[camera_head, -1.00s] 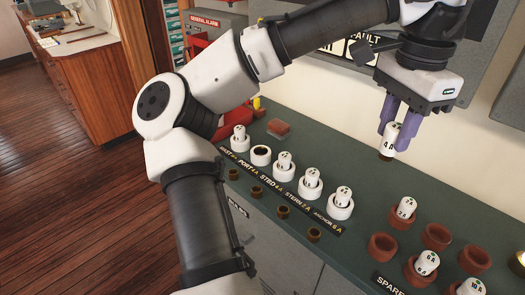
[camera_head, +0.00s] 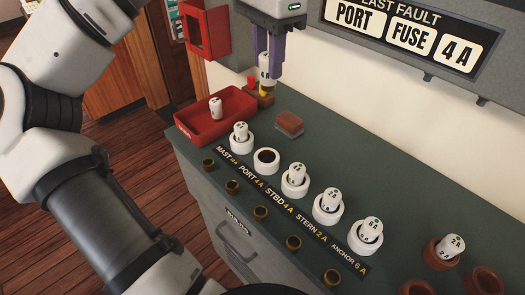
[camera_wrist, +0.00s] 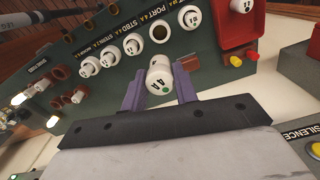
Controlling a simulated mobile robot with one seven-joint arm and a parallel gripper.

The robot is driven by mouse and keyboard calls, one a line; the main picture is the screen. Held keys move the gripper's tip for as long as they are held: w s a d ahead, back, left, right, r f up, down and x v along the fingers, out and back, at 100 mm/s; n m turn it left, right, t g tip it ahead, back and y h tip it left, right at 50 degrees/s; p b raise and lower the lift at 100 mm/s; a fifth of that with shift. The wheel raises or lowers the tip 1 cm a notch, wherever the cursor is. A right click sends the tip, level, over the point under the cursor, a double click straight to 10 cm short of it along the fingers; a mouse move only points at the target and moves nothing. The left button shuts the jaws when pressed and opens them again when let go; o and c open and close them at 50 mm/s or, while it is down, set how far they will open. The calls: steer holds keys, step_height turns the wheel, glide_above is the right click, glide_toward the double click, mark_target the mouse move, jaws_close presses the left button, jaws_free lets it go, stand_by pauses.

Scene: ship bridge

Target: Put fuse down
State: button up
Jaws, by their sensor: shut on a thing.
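My gripper (camera_head: 266,72) is shut on a white fuse (camera_head: 265,66), holding it upright above the back left of the green counter. The fuse also shows between the purple fingers in the wrist view (camera_wrist: 159,78), with a green dot on its end. The PORT 4 A socket (camera_head: 266,160) is an empty white ring with a dark hole, below and to the right of the gripper. The MAST (camera_head: 240,132), STBD (camera_head: 295,176), STERN (camera_head: 329,202) and ANCHOR (camera_head: 369,232) sockets each hold a white fuse.
A red tray (camera_head: 190,128) at the counter's left end has a white fuse (camera_head: 215,108) in it. A reddish-brown block (camera_head: 289,124) lies behind the socket row. Brown spare holders (camera_head: 484,282) stand at right. The sign (camera_head: 405,32) reads PORT FUSE 4 A.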

step_height(320, 180, down, 20)
steer(key=shift+r, duration=0.25)
steer(key=shift+f, duration=0.1)
steer(key=shift+f, duration=0.25)
steer(key=o, duration=1)
steer(key=shift+r, duration=0.1)
step_height(320, 180, up, 13)
steer(key=shift+f+b, duration=0.2)
steer(key=shift+b, duration=0.2)
